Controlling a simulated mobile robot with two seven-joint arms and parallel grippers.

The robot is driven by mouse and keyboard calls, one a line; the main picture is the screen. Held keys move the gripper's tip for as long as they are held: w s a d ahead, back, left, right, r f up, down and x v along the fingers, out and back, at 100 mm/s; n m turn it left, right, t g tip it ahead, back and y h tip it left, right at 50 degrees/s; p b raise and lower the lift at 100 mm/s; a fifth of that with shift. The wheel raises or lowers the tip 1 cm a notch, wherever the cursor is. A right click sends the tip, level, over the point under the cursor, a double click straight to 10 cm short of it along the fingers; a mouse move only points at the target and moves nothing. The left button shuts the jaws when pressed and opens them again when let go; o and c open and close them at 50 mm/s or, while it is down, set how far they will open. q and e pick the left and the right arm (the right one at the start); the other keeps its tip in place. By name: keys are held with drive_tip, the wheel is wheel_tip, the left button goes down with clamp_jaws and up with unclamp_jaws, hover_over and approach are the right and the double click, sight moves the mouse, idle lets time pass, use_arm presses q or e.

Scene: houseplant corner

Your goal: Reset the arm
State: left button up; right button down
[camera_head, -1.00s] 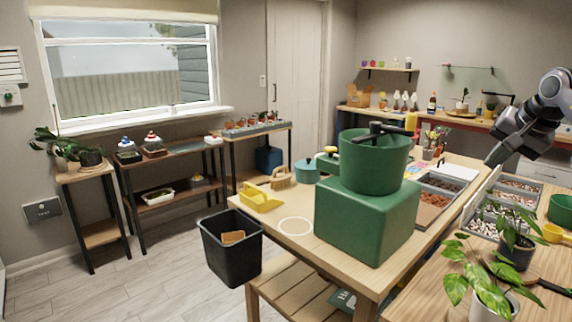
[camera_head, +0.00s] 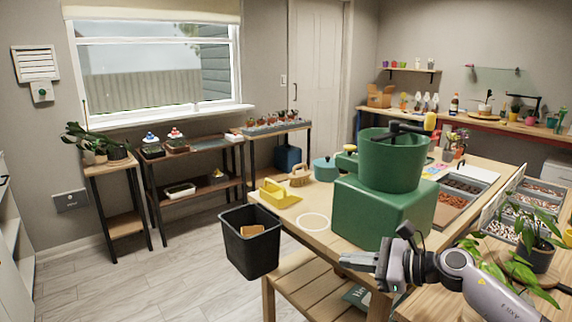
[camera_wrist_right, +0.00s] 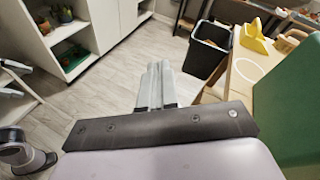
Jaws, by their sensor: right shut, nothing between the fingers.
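My right gripper (camera_head: 358,262) is in the lower right of the head view, in front of the green box and beside the table's front edge. Its fingers point left and are shut with nothing between them. In the right wrist view the closed fingers (camera_wrist_right: 156,85) reach out over the wooden floor. My left gripper is not in the head view. A grey arm link at the lower left of the right wrist view is mine.
A green box (camera_head: 375,213) with a green pot (camera_head: 393,165) on it stands on the potting table (camera_head: 290,213). A black bin (camera_head: 250,247) is left of the table. Potted plants (camera_head: 540,245) stand at the right. The floor (camera_head: 150,285) at left is clear.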

drive_tip(key=s+a+f+m+t+y, duration=0.25)
drive_tip(key=s+a+f+m, duration=0.2)
drive_tip(key=m, duration=0.55)
drive_tip(key=s+d+f+n+h, duration=0.3)
drive_tip(key=s+f+n+h, duration=0.1)
drive_tip(key=s+f+n, duration=0.3)
drive_tip(key=s+d+f+n+h, duration=0.4)
drive_tip(key=s+f+n, duration=0.3)
drive_tip(key=s+n, duration=0.3)
drive_tip(key=s+d+f+n+h, duration=0.3)
drive_tip(key=s+f+n+h, duration=0.2)
drive_tip(key=n, duration=1)
drive_tip(key=s+f, duration=0.2)
drive_tip(key=s, duration=0.2)
drive_tip(key=shift+s+d+f+t, duration=0.15)
drive_tip(key=shift+s+d+t, duration=0.15)
drive_tip(key=shift+d+t, duration=0.1)
drive_tip(key=shift+h, duration=0.25)
